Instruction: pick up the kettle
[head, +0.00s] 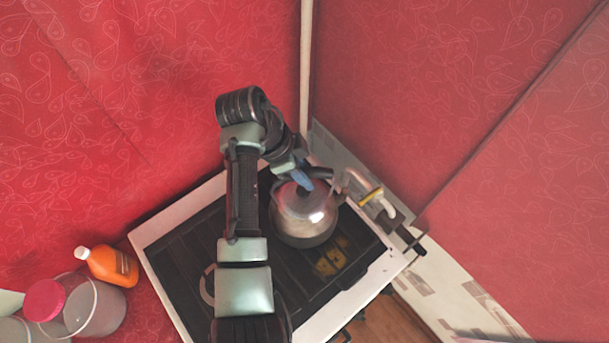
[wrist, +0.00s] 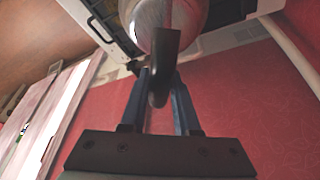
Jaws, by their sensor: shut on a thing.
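The kettle (head: 303,215) is a rounded silver metal pot with a dark handle, over the right part of the black stove top (head: 185,255) in the head view. My gripper (head: 302,180), with blue fingers, is at the handle on the kettle's upper side. In the wrist view the blue fingers of my gripper (wrist: 160,95) are shut on the dark curved handle, and the kettle's metal body (wrist: 165,18) shows beyond them. I cannot tell whether the kettle's base touches the stove. My arm hides part of the stove.
An orange bottle (head: 110,265) with a white cap and a clear jar (head: 90,305) with a pink lid stand left of the stove. A pale pipe with a yellow part (head: 371,196) is close to the kettle's right. Red patterned walls close in behind.

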